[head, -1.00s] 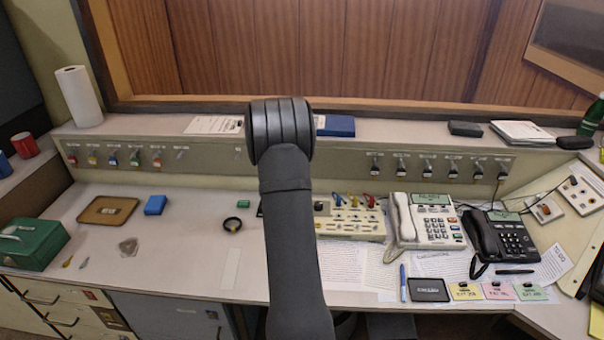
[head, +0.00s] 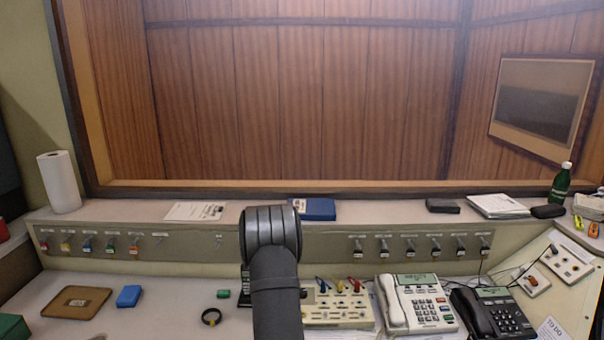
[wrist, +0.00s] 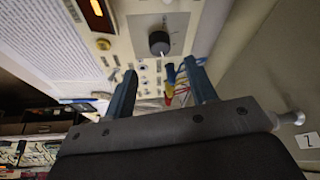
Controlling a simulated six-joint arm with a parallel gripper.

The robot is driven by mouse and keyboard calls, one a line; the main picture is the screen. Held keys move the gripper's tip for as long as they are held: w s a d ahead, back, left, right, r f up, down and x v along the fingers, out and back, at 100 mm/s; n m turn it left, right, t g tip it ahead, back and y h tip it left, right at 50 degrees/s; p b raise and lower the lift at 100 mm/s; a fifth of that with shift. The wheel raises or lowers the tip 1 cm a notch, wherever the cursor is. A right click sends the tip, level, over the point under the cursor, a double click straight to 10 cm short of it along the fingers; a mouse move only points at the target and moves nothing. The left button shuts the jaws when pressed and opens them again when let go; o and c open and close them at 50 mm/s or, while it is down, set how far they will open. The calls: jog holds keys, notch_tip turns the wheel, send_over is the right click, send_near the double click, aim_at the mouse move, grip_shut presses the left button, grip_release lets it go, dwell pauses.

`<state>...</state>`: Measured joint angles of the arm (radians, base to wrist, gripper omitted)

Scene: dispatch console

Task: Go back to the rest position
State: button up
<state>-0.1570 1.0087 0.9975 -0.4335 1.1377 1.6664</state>
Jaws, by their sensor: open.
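My gripper (wrist: 163,95) shows in the wrist view with its two blue-grey fingers apart and nothing held between them. Beyond the fingers is a cream panel with a black knob (wrist: 159,42) and several coloured plugs (wrist: 171,82). In the head view my dark arm rises from the bottom middle and its rounded joint hides part of the console. The gripper itself does not show in the head view.
A cream switch box (head: 337,309), a white phone (head: 415,303) and a black phone (head: 492,312) stand right of my arm. A paper towel roll (head: 59,182) stands on the ledge.

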jog(key=x, duration=0.7)
jog(key=shift+r, duration=0.1)
jog(key=v, duration=1.8)
jog(key=x, duration=1.8)
jog(key=shift+s+n+t, duration=0.1)
jog(key=shift+n+t, duration=0.2)
jog(key=shift+n, duration=0.5)
jog(key=n+t+y, duration=0.1)
jog(key=n, duration=0.2)
jog(key=shift+d, duration=0.1)
jog(key=n+t+y, duration=0.1)
jog(key=n, duration=0.4)
jog(key=shift+s+d, duration=0.1)
jog(key=shift+s, duration=0.05)
jog(key=shift+n, duration=0.3)
jog(key=shift+v, duration=2.15)
